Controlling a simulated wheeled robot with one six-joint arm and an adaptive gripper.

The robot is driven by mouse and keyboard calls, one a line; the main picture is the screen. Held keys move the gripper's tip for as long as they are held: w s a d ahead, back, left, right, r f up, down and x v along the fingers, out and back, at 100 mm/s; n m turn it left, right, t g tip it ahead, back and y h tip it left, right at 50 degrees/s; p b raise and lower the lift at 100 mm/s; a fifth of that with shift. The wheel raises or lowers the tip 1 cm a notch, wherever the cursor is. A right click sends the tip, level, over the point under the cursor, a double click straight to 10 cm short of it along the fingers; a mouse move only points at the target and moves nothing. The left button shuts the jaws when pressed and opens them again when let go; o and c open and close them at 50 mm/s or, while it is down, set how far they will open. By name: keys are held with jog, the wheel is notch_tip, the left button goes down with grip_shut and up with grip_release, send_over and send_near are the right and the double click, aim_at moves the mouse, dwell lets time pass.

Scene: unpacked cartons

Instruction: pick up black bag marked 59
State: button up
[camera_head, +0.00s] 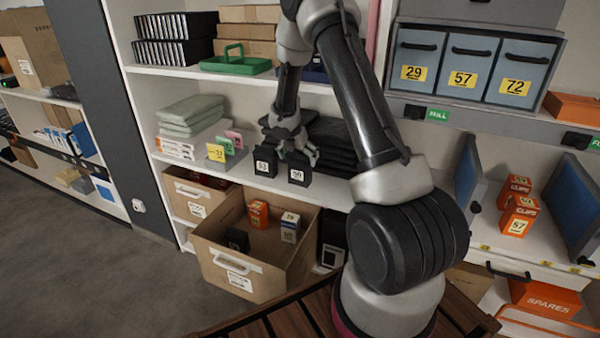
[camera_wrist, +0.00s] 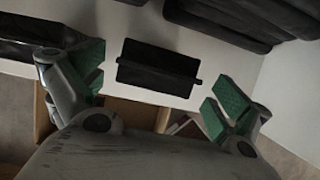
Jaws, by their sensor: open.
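Two small black bags stand side by side near the front edge of the shelf in the head view. The right one (camera_head: 299,161) has a white label that seems to read 59, though the print is small. The left black bag (camera_head: 265,155) has a label that looks like 53. My gripper (camera_head: 290,150) is open just above and behind the bags. In the wrist view, a black bag (camera_wrist: 158,68) lies between and beyond the spread green-padded fingers of my gripper (camera_wrist: 162,82), apart from both. Another black bag (camera_wrist: 25,40) is partly behind the left finger.
A folded black stack (camera_head: 335,133) lies behind the bags on the right. Green and pink tagged items stand left on the shelf (camera_head: 320,192). Below, an open cardboard carton (camera_head: 255,275) holds small boxes. An upper shelf (camera_head: 240,78) overhangs.

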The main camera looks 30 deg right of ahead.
aim_at(299, 159)
jog(key=x, duration=0.3)
jog(key=shift+w+a+f, duration=0.1)
jog(key=shift+f, duration=0.1)
jog(key=c, duration=1)
jog(key=shift+c, duration=0.2)
jog(key=shift+r, duration=0.1)
